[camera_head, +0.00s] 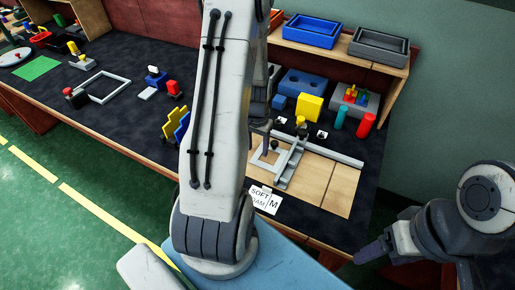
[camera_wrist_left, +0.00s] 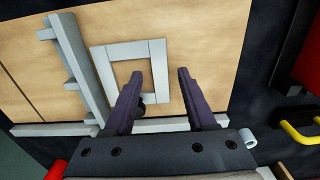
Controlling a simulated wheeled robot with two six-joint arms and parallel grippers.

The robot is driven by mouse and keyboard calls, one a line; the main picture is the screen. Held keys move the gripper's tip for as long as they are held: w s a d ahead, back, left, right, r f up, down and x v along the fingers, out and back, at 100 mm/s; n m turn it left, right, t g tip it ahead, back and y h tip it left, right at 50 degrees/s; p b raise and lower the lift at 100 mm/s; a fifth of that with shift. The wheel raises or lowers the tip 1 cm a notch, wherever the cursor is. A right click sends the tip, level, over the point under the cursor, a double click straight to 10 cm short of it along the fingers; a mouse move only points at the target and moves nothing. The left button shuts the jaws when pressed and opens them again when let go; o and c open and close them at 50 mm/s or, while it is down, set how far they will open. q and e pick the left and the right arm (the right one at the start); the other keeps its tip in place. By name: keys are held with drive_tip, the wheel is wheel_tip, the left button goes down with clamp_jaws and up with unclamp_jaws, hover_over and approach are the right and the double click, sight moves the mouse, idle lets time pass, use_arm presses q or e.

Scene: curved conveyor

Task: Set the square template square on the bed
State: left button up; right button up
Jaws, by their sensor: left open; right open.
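A flat grey square frame, which I take as the square template (camera_wrist_left: 155,48), lies on the wooden bed (camera_wrist_left: 215,30) in the left wrist view, a dark knob at its near edge. A ribbed grey bar (camera_wrist_left: 75,62) lies beside it, the gap widening away from the gripper. In the head view the frame (camera_head: 258,163) shows partly behind my left arm. My left gripper (camera_wrist_left: 159,73) is open, its fingers over the frame's near part; contact cannot be told. My right gripper (camera_head: 371,252) is at lower right, away from the bed.
A grey rail (camera_wrist_left: 40,129) runs along the bed's edge. Blue and yellow blocks (camera_head: 310,107), red and teal cylinders (camera_head: 366,124) and a labelled card (camera_head: 265,200) surround the bed. Another pale frame (camera_head: 122,82) lies far left. Trays (camera_head: 311,31) stand on the shelf.

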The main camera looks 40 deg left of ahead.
use_arm(q)
wheel_tip(320, 180, up, 11)
drive_tip(key=d+r+m, duration=0.3)
drive_tip(key=d, duration=0.7)
drive_tip(key=s+d+r+m, duration=0.2)
drive_tip(key=s+d+m, duration=0.1)
drive_tip(key=s+d, duration=0.5)
drive_tip(key=s+d+r+m+h, duration=0.1)
drive_tip(key=s+d+r+m, duration=0.2)
drive_tip(key=s+d, duration=0.5)
drive_tip(key=d+m, duration=0.1)
drive_tip(key=d, duration=0.4)
drive_tip(key=shift+s+r+p, duration=0.2)
drive_tip(key=shift+r+p, duration=0.05)
drive_tip(key=shift+p, duration=0.05)
wheel_tip(320, 180, up, 5)
drive_tip(key=p, duration=0.4)
drive_tip(key=shift+f+p, duration=0.2)
drive_tip(key=shift+p, duration=0.1)
